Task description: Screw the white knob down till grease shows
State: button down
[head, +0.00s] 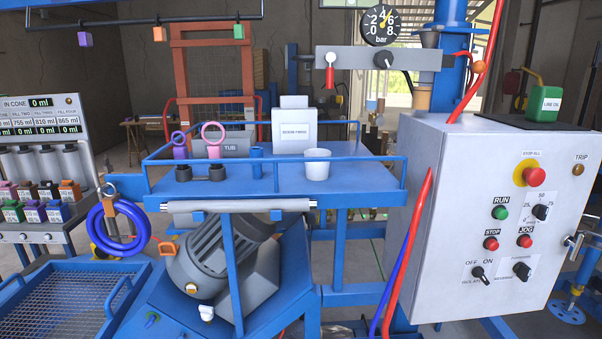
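A small white knob (206,313) shows at the lower middle of the head view. It sits on the blue frame just below the grey motor (215,260). It looks upright, and no grease can be made out around it at this size. A brass-coloured fitting (191,288) is on the motor to its upper left. My gripper is not in view.
A blue railed shelf (360,178) holding a white cup (317,164) overhangs the motor. A blue post (232,265) stands right of the knob. Red and blue hoses (408,250) hang by the control cabinet (450,200). A mesh tray (65,300) lies left.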

aim_at(207, 312)
jog(key=i+j+u, duration=0.15)
jog(key=u, duration=0.2)
jog(key=i+j+u, duration=0.1)
jog(key=u, duration=0.25)
jog(key=i+u, duration=0.35)
jog(key=k, duration=0.05)
